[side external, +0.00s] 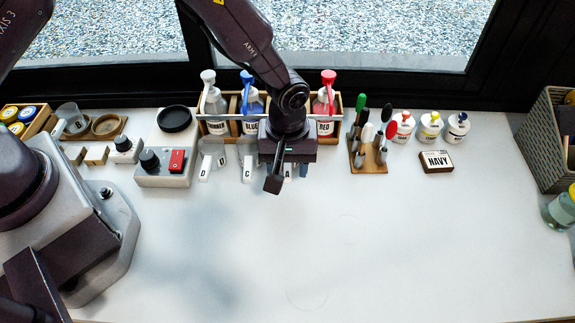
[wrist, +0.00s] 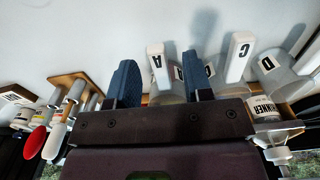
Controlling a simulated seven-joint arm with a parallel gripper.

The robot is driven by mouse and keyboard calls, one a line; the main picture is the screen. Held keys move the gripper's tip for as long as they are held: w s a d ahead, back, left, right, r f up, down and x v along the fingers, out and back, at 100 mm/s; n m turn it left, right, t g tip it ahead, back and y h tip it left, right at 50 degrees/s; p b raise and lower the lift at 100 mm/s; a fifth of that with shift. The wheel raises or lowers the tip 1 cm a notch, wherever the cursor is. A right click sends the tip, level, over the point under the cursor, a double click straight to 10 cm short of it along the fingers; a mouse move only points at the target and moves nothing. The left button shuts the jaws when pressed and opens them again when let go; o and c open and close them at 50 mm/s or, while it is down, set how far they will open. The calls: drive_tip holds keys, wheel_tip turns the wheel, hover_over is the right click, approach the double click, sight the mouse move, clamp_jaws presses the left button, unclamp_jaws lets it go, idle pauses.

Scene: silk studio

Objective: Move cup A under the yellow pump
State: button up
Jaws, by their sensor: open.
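Cup A, a cloudy clear cup with a white handle marked A (wrist: 156,64), stands in the wrist view between the two blue-padded fingers of my gripper (wrist: 160,82). The fingers are open, with one on each side of the handle. Whether they touch it is unclear. In the side view my gripper (side external: 273,182) is in front of the pump rack (side external: 217,128) and hides most of cup A. White (side external: 211,102), blue (side external: 251,104) and red (side external: 325,103) pump bottles show in the rack. No yellow pump is visible; my arm covers part of the rack.
Cup C (side external: 247,172) and cup D (side external: 205,172) stand to the left of my gripper in the side view. A tool block (side external: 367,155), small bottles (side external: 429,127) and a NAVY block (side external: 435,161) lie to the right. The front table is clear.

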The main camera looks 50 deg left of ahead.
wheel_tip(320, 180, up, 12)
idle(0.3)
